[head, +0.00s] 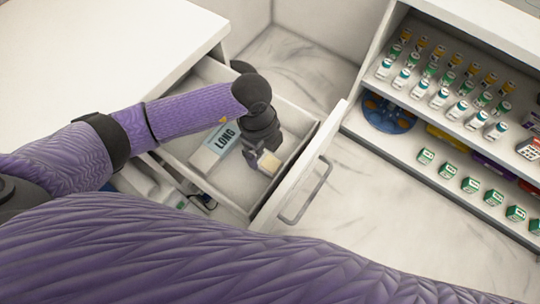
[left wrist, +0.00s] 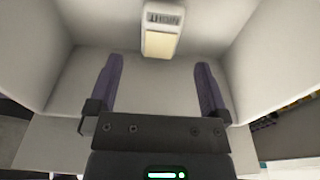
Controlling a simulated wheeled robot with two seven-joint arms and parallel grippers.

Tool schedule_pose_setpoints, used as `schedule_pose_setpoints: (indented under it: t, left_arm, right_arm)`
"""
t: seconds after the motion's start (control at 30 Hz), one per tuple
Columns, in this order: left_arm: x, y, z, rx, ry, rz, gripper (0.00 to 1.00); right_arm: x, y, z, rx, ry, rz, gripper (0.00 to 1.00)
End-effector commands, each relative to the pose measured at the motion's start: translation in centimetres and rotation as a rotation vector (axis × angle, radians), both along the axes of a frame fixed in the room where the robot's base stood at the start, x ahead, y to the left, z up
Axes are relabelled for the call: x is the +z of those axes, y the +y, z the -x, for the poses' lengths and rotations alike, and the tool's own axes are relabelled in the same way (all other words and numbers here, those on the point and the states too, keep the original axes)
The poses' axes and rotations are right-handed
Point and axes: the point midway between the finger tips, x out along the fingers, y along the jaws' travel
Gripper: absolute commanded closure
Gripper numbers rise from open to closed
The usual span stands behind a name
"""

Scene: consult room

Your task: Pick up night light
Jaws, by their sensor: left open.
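The night light (left wrist: 160,30) is a small white piece with a cream panel and a slotted grey end. In the left wrist view it lies on the drawer floor near the top, beyond my fingertips. In the head view its cream part (head: 270,162) shows beside my left gripper (head: 257,155), which partly hides it. My left gripper reaches down into the open drawer (head: 232,187). In the left wrist view the gripper (left wrist: 159,68) is open, with its two purple fingers apart and nothing between them. My right gripper is not in view.
A box marked LONG (head: 212,150) lies in the drawer left of the gripper. The drawer front (head: 298,165) with its handle (head: 308,195) stands at the right. A white countertop (head: 95,50) is at the left. Shelves (head: 420,105) of vials and small boxes stand at the right.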

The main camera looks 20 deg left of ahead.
Motion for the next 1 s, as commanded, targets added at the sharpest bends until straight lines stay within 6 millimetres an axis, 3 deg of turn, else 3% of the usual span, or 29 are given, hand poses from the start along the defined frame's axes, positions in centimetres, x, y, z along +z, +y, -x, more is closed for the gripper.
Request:
schedule_pose_setpoints:
  t: [0.03, 0.3, 0.53, 0.9, 1.0]
  left_arm:
    - [-1.5, -0.1, 0.1, 0.0, 0.004, -0.001, 0.0]
    - [-6.4, -0.7, 0.2, 0.0, 0.004, 0.0, 0.0]
    - [-6.5, -0.7, 0.2, 0.0, -0.001, 0.0, 0.0]
    - [-6.5, -0.7, 0.2, 0.0, -0.001, 0.0, 0.76]
    - [-6.5, -0.8, 0.2, 0.0, -0.001, 0.0, 0.93]
  right_arm:
    - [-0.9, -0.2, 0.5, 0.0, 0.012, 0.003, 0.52]
    - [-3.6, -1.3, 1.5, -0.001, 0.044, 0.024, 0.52]
    - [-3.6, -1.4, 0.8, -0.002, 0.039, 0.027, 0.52]
    - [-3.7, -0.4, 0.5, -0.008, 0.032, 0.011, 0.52]
    - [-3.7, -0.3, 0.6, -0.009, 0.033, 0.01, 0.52]
